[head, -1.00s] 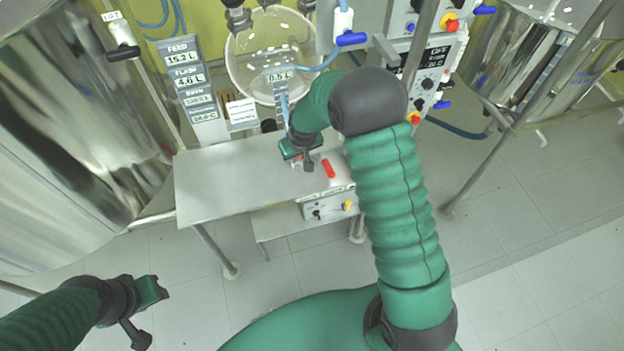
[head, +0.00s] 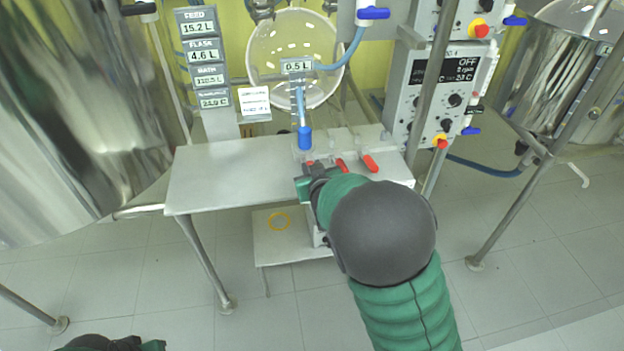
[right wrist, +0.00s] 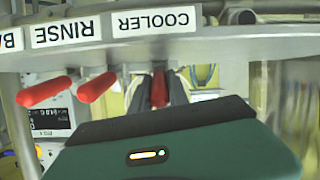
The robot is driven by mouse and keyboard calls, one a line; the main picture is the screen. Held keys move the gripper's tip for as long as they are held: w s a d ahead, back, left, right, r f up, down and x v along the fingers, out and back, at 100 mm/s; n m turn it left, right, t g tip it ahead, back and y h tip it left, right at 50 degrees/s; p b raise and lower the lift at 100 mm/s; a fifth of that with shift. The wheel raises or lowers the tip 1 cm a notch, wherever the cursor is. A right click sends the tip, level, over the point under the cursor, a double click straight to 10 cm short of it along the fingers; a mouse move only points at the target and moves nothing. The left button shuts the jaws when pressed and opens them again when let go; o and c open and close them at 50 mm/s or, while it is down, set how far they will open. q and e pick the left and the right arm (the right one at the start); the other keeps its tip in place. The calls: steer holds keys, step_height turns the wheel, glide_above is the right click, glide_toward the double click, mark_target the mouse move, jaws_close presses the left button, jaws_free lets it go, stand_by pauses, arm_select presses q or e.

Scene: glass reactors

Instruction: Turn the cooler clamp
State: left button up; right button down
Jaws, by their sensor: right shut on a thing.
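The cooler clamp (right wrist: 159,90) has a red handle under the COOLER label (right wrist: 154,21) in the right wrist view, where the label appears upside down. My right gripper (right wrist: 159,98) is shut on this handle, with one dark finger on each side of it. In the head view my right gripper (head: 308,178) is at the front edge of the bench, at the leftmost of the red handles, and mostly hides it. My left gripper (head: 118,345) shows only in part at the bottom edge, far from the clamp, and its fingers cannot be made out.
Two other red handles, the middle one (head: 341,165) and the right one (head: 370,163), are close to my right gripper. A blue-ended hose (head: 305,138) stands just behind. The bench top (head: 220,180) is bare on the left. A control box (head: 440,85) and steel poles stand right.

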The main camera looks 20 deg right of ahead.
arm_select(q)
steer(key=shift+s+b+x, duration=0.25)
steer(key=shift+b+x, duration=0.55)
steer(key=shift+x, duration=0.4)
arm_select(e)
steer(key=shift+s+a+f+t, duration=0.1)
steer(key=shift+s+f+t, duration=0.1)
steer(key=shift+f+t, duration=0.3)
arm_select(q)
steer(key=shift+f, duration=0.1)
arm_select(e)
steer(key=shift+f, duration=0.1)
steer(key=c, duration=1.3)
jaws_free()
steer(key=shift+w, duration=0.1)
steer(key=shift+r, duration=0.2)
